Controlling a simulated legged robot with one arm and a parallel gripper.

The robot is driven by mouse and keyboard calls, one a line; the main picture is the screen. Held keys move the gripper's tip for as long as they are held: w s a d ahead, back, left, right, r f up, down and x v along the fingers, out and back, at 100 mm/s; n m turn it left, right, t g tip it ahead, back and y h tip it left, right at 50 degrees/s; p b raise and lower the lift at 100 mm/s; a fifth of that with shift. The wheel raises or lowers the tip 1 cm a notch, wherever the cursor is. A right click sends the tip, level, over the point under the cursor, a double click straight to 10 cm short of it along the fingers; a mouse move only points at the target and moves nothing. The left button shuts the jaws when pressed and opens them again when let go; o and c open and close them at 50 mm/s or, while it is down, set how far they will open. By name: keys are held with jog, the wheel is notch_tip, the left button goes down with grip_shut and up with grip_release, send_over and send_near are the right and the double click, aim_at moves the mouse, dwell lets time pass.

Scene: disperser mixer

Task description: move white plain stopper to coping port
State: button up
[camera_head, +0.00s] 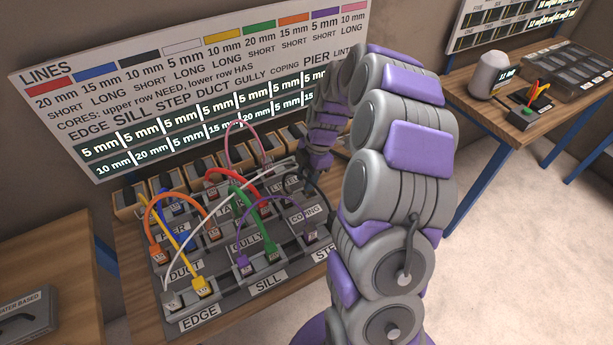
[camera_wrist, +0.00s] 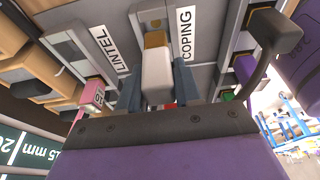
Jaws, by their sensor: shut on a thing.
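The white plain stopper (camera_wrist: 157,75), with a tan end, sits between the two blue-grey fingers of my gripper (camera_wrist: 158,88) in the wrist view. My gripper is shut on it. The stopper is over the dark panel between the LINTEL label and the COPING label (camera_wrist: 187,35). I cannot tell whether it touches the panel. In the head view, my gripper (camera_head: 312,182) is low over the board's back right, and the stopper itself is hidden there.
Cables in several colours arch over the board, including a white one (camera_head: 205,212) rising from the EDGE side. A pink stopper (camera_wrist: 92,97) is by LINTEL in the wrist view.

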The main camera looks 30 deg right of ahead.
jog(key=shift+f, duration=0.15)
jog(key=shift+a+f, duration=0.25)
jog(key=shift+f, duration=0.2)
jog(key=shift+d+r, duration=0.1)
jog(key=shift+r, duration=0.25)
jog(key=shift+d, duration=0.2)
dwell(1.7)
jog(key=shift+f+b, duration=0.8)
jog(key=shift+f, duration=0.95)
jog(key=o, duration=1.1)
jog(key=shift+o, duration=0.2)
jog(key=shift+r, duration=0.1)
